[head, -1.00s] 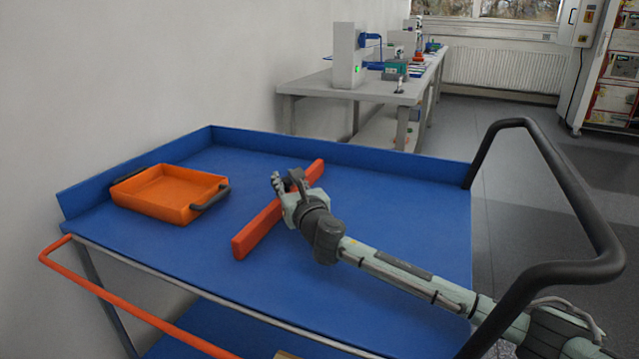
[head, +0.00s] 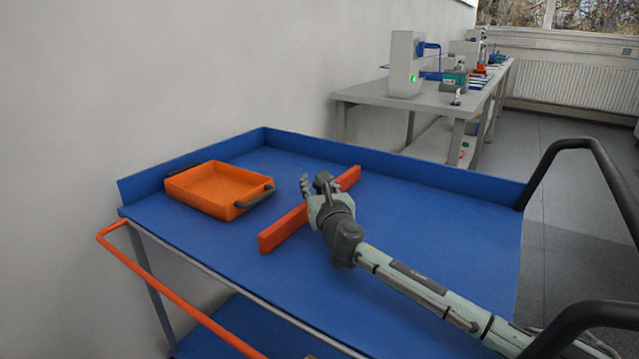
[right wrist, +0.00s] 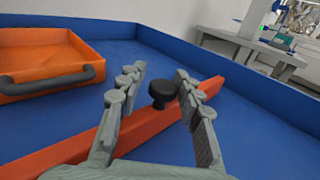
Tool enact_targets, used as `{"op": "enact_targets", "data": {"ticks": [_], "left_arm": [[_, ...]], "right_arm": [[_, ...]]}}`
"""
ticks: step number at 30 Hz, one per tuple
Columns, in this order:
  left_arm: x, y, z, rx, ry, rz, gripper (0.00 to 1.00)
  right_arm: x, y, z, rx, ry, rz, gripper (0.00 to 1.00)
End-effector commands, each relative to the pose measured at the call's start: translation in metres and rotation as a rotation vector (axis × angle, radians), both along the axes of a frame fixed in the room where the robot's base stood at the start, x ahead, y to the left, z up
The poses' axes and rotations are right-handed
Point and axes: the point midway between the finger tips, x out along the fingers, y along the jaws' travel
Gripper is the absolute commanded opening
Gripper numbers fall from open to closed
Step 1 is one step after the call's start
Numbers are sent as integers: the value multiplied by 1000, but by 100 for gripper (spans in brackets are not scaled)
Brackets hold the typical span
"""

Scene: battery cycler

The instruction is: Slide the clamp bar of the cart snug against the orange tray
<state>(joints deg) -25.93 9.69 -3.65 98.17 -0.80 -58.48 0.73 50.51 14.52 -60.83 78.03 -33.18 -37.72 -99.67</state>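The orange tray (head: 184,195) sits at the left of the cart's blue top; its near corner shows in the right wrist view (right wrist: 45,55). The clamp bar is a long red-orange bar (head: 283,229) lying diagonally right of the tray, with blue surface between them. A black knob (right wrist: 163,92) stands on the bar in the right wrist view (right wrist: 75,150). My right gripper (head: 314,184) is over the bar. In the right wrist view its fingers (right wrist: 157,82) are spread on both sides of the knob, with visible gaps. My left gripper is not in view.
The blue cart top (head: 440,225) has raised walls at the back and left. A black handle (head: 590,150) rises at the right and an orange rail (head: 170,285) runs along the left. A grey bench (head: 420,97) with instruments stands behind. The top right of the bar is clear.

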Motion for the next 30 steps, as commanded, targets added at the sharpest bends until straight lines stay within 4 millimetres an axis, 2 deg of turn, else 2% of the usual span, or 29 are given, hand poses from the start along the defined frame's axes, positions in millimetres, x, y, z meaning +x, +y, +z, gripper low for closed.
{"op": "enact_targets", "data": {"ticks": [11,14,24,30], "left_arm": [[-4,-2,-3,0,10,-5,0],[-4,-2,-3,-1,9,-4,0],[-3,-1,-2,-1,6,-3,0],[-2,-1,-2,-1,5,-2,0]], "right_arm": [[-1,-3,-1,-1,1,-5,46],[-9,-5,-1,0,1,-4,46],[-62,-17,-1,0,1,-3,46],[-73,-19,-1,-1,1,-3,46]]}}
